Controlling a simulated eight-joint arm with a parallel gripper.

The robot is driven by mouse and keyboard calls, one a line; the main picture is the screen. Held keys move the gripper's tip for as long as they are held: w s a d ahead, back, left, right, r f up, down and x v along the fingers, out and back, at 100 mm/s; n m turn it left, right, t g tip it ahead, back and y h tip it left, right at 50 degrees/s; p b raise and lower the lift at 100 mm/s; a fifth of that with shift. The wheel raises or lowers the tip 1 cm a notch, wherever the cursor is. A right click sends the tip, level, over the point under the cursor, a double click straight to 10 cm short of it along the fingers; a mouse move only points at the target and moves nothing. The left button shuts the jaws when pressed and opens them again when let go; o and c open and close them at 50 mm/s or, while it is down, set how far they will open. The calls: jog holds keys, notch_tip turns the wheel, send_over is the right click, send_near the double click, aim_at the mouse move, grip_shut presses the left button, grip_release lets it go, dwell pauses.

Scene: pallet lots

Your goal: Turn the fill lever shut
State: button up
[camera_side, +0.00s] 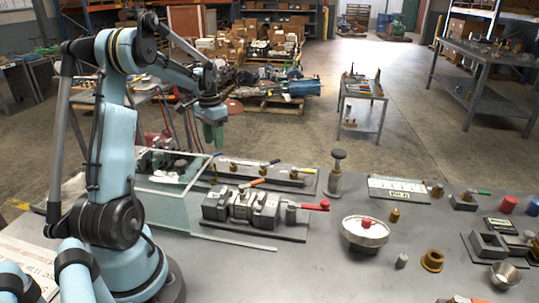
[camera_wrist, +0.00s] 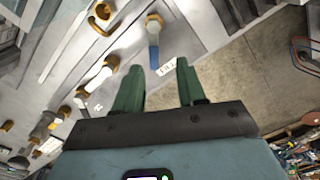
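In the side view my gripper (camera_side: 213,143) hangs above the back left of the bench, near a rail of valves (camera_side: 265,172). I cannot pick out the blue handle there.
A glass-sided tank (camera_side: 170,205) stands left of the valve rail. A grey block fixture (camera_side: 242,207) with a red-handled lever (camera_side: 312,206) is in front. Front bench middle is mostly clear.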

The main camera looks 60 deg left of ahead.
notch_tip(320, 180, up, 10)
jog(key=f, duration=0.1)
jog(key=w+d+r+m+t+y, duration=0.1)
jog(key=w+d+t, duration=0.1)
jog(key=d, duration=0.8)
jog(key=w+d+m+t, duration=0.1)
jog(key=w+d+t, duration=0.1)
jog(key=d, duration=0.9)
jog(key=s+d+f+t, duration=0.2)
jog(key=s+d+f, duration=0.1)
jog(key=d, duration=0.8)
jog(key=shift+s+d+f+t+h, duration=0.15)
jog(key=shift+s+d+t+h, duration=0.15)
jog(key=shift+s, duration=0.3)
